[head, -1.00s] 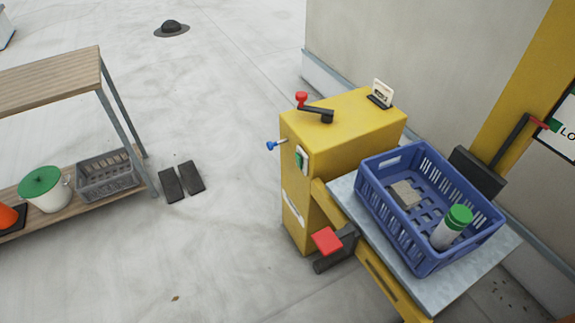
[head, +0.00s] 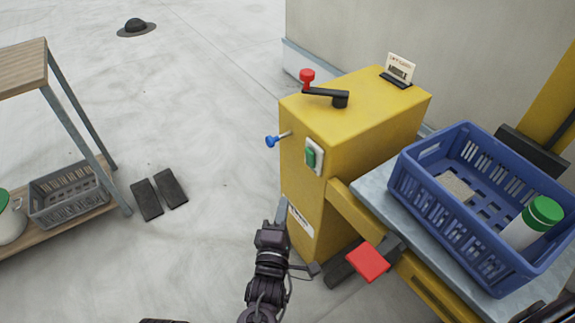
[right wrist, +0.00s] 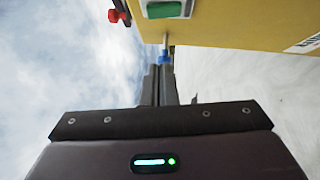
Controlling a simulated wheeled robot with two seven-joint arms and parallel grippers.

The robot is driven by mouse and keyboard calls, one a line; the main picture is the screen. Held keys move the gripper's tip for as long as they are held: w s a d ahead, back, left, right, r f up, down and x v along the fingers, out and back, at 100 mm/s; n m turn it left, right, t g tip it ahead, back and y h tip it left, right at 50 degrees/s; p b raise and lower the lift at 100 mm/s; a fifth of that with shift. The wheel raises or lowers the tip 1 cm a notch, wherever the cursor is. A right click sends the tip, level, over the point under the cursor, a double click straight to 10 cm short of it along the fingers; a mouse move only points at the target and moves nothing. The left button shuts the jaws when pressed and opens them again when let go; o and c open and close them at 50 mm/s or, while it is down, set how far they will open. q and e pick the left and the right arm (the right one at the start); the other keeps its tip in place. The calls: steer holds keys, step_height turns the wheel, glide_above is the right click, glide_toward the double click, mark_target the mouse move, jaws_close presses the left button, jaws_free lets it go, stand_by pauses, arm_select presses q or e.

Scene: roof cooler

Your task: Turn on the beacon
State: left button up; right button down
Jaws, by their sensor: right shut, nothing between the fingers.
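A yellow box-shaped machine (head: 345,120) has a green rocker switch (head: 310,157) in a pale frame on its front face. The switch also shows at the top of the right wrist view (right wrist: 165,9). A blue-knobbed lever (head: 272,141) sticks out from the box's left side. A red-knobbed crank (head: 325,94) is on top. My right gripper (head: 282,206) is shut and empty, pointing up beside the box's lower front, below the switch. In the right wrist view its fingers (right wrist: 158,88) point toward the blue knob (right wrist: 165,56); contact cannot be told. No beacon lamp is clearly recognisable. My left gripper is not seen.
A blue crate (head: 450,235) with a green-capped canister (head: 535,222) stands on a metal platform (head: 372,186) right of the box. A red pedal (head: 368,262) is low in front. A wooden shelf (head: 50,222) with a grey basket (head: 68,196) is left.

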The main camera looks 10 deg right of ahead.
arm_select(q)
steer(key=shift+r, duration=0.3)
arm_select(e)
steer(key=shift+r, duration=0.4)
steer(key=b, duration=0.1)
glide_toward(306, 152)
steer(key=w+a, duration=0.2)
steer(key=w, duration=0.1)
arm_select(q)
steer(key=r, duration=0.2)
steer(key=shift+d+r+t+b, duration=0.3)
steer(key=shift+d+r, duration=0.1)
arm_select(e)
steer(key=w+d, duration=0.1)
steer(key=d, duration=0.1)
steer(key=w+d, duration=0.1)
steer(key=d, duration=0.1)
steer(key=shift+w+d+r, duration=0.1)
steer(key=shift+w+r, duration=0.1)
steer(key=shift+w, duration=0.1)
steer(key=shift+r, duration=0.1)
